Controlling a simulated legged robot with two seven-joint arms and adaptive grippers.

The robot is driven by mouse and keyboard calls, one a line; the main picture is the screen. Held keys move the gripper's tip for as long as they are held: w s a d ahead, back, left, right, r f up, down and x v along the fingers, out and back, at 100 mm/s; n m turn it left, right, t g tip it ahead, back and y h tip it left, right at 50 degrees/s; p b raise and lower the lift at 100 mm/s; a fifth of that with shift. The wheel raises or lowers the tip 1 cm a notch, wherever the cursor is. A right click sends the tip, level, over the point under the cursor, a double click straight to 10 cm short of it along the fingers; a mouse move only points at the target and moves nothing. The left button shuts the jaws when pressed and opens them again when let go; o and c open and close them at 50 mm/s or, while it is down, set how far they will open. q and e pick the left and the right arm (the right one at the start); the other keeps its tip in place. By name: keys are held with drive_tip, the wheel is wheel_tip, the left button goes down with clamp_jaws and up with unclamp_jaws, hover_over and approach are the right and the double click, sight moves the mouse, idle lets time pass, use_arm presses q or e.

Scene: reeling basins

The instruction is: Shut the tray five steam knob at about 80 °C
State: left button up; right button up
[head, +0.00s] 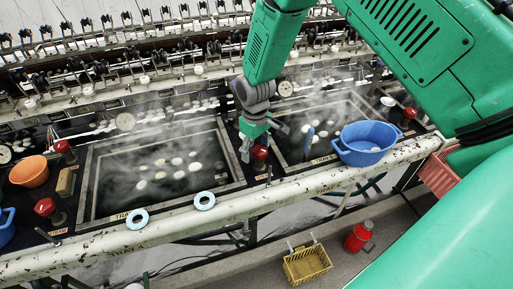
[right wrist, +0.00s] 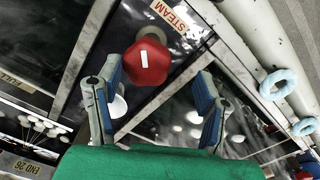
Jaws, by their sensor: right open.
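A red steam knob (head: 259,152) sits on the dark strip between the two steaming basins in the head view. In the right wrist view the red knob (right wrist: 147,63) has a white bar mark and lies beside a STEAM label (right wrist: 172,15). My right gripper (head: 250,140) is at this knob in the head view, partly covering it. In the right wrist view my right gripper (right wrist: 158,80) is open, its blue-padded fingers on either side of the knob, not visibly touching it. Round dial gauges (head: 285,88) stand behind the basins; their readings are too small to tell. My left gripper is out of view.
Other red knobs (head: 45,207) stand by the left basin. A blue basin (head: 368,142) sits on the right rim, an orange bowl (head: 29,171) at left. Blue rings (head: 137,219) lie on the front rail. A yellow basket (head: 307,264) and red can (head: 358,237) are below.

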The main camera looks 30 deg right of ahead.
drive_tip(key=shift+a+f, duration=0.1)
drive_tip(key=shift+f, duration=0.1)
drive_tip(key=d, duration=0.2)
drive_tip(key=shift+d+f, duration=0.35)
drive_tip(key=c, duration=0.7)
drive_tip(key=shift+d, duration=0.1)
drive_tip(key=c, duration=0.4)
drive_tip(key=shift+w+a+r, duration=0.15)
drive_tip(key=shift+a+r, duration=0.1)
drive_tip(key=shift+a, duration=0.6)
drive_tip(key=shift+d, duration=0.35)
drive_tip(key=shift+d+m, duration=0.2)
drive_tip(key=shift+m, duration=0.1)
drive_tip(key=shift+w+a+r+m+p, duration=0.1)
drive_tip(key=shift+a+m+p, duration=0.25)
drive_tip(key=shift+m, duration=0.65)
drive_tip(key=m, duration=0.3)
drive_tip(key=shift+d, duration=0.25)
drive_tip(key=shift+a+m+p, duration=0.2)
drive_tip(key=shift+m+p, duration=0.15)
drive_tip(key=shift+m, duration=0.85)
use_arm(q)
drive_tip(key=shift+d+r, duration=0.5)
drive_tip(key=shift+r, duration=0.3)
use_arm(e)
drive_tip(key=shift+d+m, duration=0.1)
drive_tip(key=shift+m, duration=0.3)
